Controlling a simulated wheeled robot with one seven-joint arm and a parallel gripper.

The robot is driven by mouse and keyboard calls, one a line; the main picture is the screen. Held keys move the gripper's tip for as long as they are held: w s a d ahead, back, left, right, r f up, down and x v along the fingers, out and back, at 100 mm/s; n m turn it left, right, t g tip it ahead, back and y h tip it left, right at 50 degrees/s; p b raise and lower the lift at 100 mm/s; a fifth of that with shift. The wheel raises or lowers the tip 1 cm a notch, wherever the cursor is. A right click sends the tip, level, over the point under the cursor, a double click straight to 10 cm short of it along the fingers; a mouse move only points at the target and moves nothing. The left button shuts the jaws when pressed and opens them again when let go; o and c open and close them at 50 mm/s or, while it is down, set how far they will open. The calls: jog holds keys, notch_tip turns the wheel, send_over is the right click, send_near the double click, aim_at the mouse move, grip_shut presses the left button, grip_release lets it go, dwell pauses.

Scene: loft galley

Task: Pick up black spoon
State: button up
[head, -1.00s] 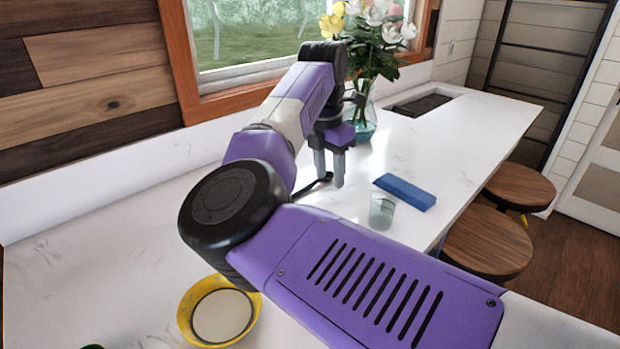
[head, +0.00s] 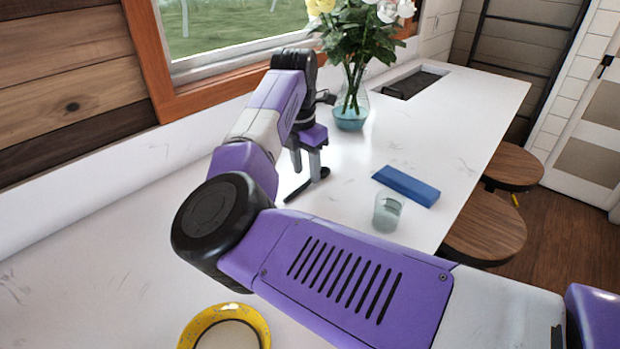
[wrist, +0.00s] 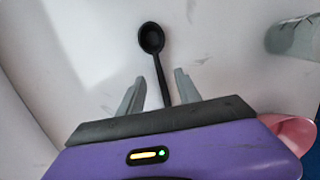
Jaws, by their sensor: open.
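The black spoon (head: 298,192) lies on the white counter beneath my gripper (head: 307,172), partly hidden by the fingers in the head view. In the wrist view, the spoon's round bowl (wrist: 151,38) lies beyond the fingertips. Its handle runs back between the two grey fingers of my gripper (wrist: 158,80) and passes out of sight under the gripper body. The fingers are apart, one on each side of the handle, with nothing held. I cannot tell exactly how high the fingertips are above the counter.
A clear glass (head: 388,212) and a blue block (head: 406,186) stand right of my gripper. A flower vase (head: 350,112) is behind it, near the window wall. A yellow bowl (head: 225,330) sits at the front. A pink object (wrist: 292,132) shows at the wrist view's right edge.

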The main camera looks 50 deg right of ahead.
aim_at(308, 184)
jog(key=shift+d+f, duration=0.1)
jog(key=shift+f, duration=1.35)
grip_shut()
jog(key=shift+r, duration=0.1)
